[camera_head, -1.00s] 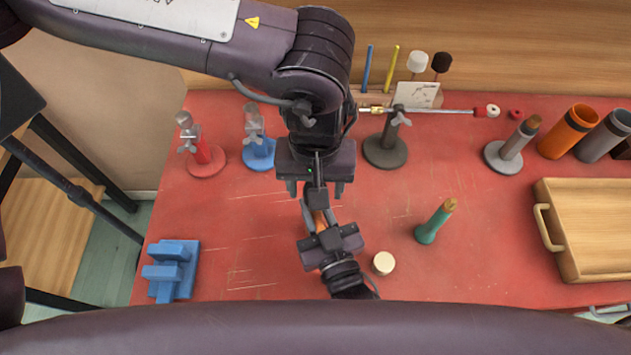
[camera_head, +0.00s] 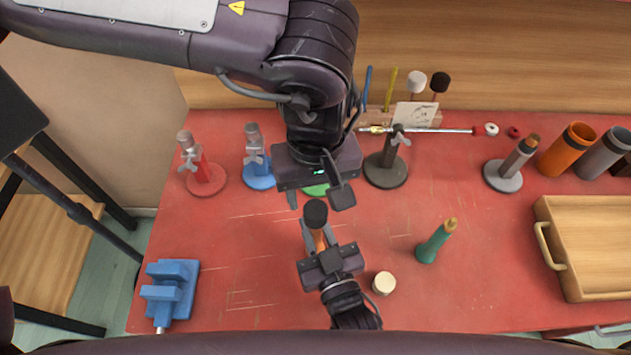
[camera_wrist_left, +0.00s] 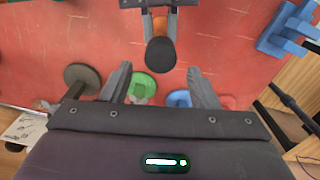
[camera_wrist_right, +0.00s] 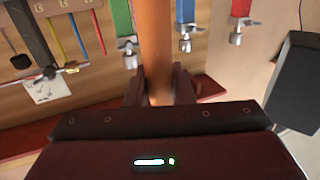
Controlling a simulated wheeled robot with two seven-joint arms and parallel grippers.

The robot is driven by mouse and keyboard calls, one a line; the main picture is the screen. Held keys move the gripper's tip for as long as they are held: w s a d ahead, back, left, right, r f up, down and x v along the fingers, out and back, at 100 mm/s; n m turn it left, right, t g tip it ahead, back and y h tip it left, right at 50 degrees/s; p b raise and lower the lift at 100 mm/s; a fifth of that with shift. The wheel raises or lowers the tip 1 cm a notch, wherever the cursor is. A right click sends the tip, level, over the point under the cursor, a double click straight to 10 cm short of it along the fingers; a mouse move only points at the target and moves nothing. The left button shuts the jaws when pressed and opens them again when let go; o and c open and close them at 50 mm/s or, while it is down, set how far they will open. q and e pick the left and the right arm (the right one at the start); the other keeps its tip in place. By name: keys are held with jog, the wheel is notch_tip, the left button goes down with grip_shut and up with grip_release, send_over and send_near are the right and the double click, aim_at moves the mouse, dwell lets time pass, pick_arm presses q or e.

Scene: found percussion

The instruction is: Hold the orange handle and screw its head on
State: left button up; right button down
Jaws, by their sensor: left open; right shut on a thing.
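The orange handle (camera_head: 318,240) stands roughly upright, with a dark cylindrical head (camera_head: 316,213) on its upper end. My right gripper (camera_head: 319,236) is shut on the handle, which also rises between its fingers in the right wrist view (camera_wrist_right: 156,45). My left gripper (camera_head: 318,196) is open, just behind the head in the head view. In the left wrist view the head (camera_wrist_left: 161,54) lies in line with the gap between the open fingers, clear of both. The joint between head and handle is hidden, so I cannot tell how tight it is.
A cream disc (camera_head: 384,283) and a teal handle (camera_head: 436,240) stand right of my right gripper. A blue block fixture (camera_head: 172,285) is at the front left. Red (camera_head: 205,180), blue (camera_head: 259,175) and dark (camera_head: 386,172) clamp stands line the back. A wooden tray (camera_head: 551,246) is at the right.

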pick_arm(q)
jog(key=n, duration=0.6)
jog(key=shift+r+n, duration=0.2)
jog(key=shift+n, duration=0.2)
jog(key=n, duration=0.4)
jog(key=shift+r, duration=0.1)
jog(key=n, duration=0.4)
jog(key=shift+r+n, duration=0.1)
jog(key=shift+n, duration=0.3)
jog(key=n, duration=0.6)
jog(key=shift+r+n, duration=0.2)
jog(key=shift+n, duration=0.1)
jog(key=n, duration=0.6)
jog(key=shift+r, duration=0.2)
jog(key=n, duration=0.5)
jog(key=shift+r, duration=0.1)
jog(key=n, duration=0.4)
jog(key=shift+r, duration=0.15)
jog(key=n, duration=0.5)
jog(key=shift+r, duration=0.15)
